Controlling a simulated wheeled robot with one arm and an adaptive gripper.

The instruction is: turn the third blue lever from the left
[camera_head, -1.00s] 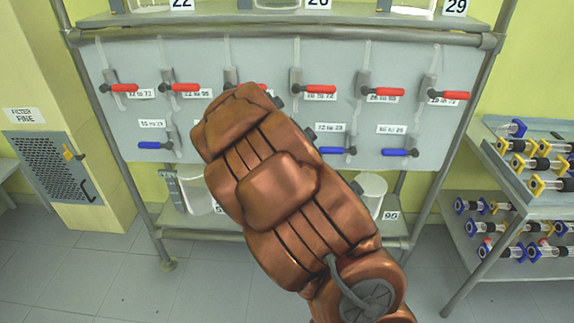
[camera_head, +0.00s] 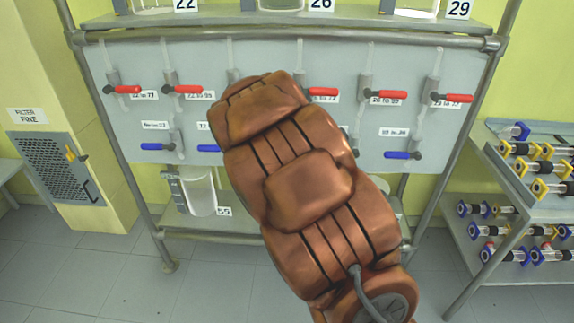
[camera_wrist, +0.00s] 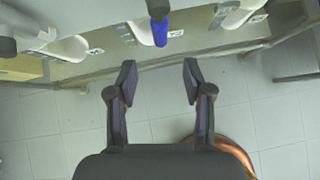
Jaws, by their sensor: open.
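Blue levers sit in a lower row on the grey panel (camera_head: 265,60). In the head view I see the first blue lever (camera_head: 155,146), the second (camera_head: 208,148) partly beside my arm, and the rightmost (camera_head: 402,155). The third from the left is hidden behind my copper arm. In the wrist view a single blue lever (camera_wrist: 160,33) points toward the camera, ahead of my gripper (camera_wrist: 158,78) and roughly centred between its fingers. I cannot tell for sure which lever it is. My gripper is open, empty and apart from the lever. It is hidden in the head view.
A row of red levers (camera_head: 188,89) runs above the blue ones. A metal frame (camera_head: 470,120) surrounds the panel. A glass vessel (camera_head: 200,193) stands on the shelf below. A rack of fittings (camera_head: 480,240) stands at right. The grey floor (camera_head: 100,270) is open.

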